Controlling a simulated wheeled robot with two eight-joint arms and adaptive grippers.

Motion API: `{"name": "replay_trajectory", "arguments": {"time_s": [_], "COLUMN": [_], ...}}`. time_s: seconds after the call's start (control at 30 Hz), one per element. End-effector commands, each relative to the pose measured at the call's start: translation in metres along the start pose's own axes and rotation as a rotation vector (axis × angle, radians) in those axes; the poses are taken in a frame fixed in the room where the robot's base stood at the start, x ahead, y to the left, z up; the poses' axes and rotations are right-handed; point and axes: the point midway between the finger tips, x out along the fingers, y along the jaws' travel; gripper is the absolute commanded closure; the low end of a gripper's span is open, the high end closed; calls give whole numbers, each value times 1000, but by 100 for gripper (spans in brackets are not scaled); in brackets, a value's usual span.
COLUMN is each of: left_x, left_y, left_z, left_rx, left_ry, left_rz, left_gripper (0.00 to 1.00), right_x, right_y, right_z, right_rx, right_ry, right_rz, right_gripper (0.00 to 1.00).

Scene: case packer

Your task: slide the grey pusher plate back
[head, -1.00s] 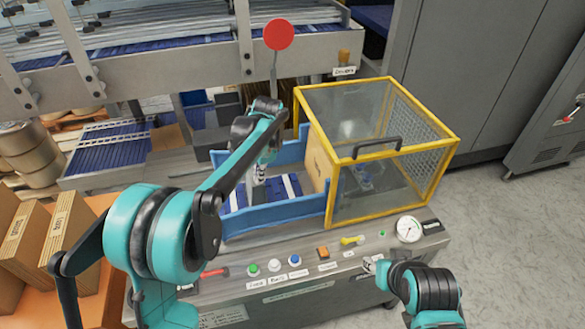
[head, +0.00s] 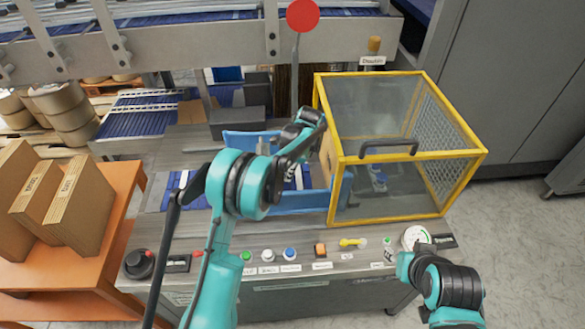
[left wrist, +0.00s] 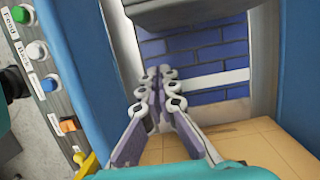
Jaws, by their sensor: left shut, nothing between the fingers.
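A dark grey plate (left wrist: 190,11), which looks like the pusher plate, spans the channel between the blue side walls at the top of the left wrist view. In the head view my left arm hides most of that channel, and I cannot make the plate out there. My left gripper (left wrist: 160,82) is shut and empty, pointing down into the channel above the blue belt (left wrist: 210,50). It shows apart from the plate. In the head view the left gripper (head: 292,173) is partly covered by its arm. My right gripper (head: 393,256) is low by the panel's right end; its fingers are unclear.
A yellow-framed clear guard (head: 405,157) stands right of the channel, with a cardboard carton (head: 329,155) at its opening. Blue walls (head: 302,202) border the channel. Buttons (head: 268,255) line the front panel. Flat cartons (head: 75,208) stand on an orange table at left.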

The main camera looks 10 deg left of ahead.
Motion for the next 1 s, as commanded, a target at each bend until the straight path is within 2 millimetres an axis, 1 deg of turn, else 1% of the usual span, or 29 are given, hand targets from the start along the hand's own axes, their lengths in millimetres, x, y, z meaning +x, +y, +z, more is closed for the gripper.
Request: {"name": "replay_trajectory", "arguments": {"time_s": [0.03,0.1,0.2,0.3,0.4,0.8,0.87,1.0], "left_x": [11,11,13,14,14,14,15,19], "left_y": [0,0,0,0,0,0,0,0], "left_z": [2,16,28,35,39,41,45,62], "left_rx": [-2,-4,-4,-2,-1,-1,-2,-4], "left_ry": [0,0,0,0,0,0,0,-1], "left_rz": [0,1,1,1,0,0,0,1], "left_gripper": [100,100,100,100,100,100,100,100], "right_x": [5,8,10,12,12,12,12,11], "right_y": [0,0,0,0,0,0,0,0], "right_z": [4,5,7,8,9,8,8,8], "right_rx": [0,0,0,0,0,0,0,0], "right_ry": [0,0,0,0,0,0,0,0], "right_rz": [0,0,0,0,0,0,0,0], "right_gripper": [60,60,60,60,60,60,60,60]}}
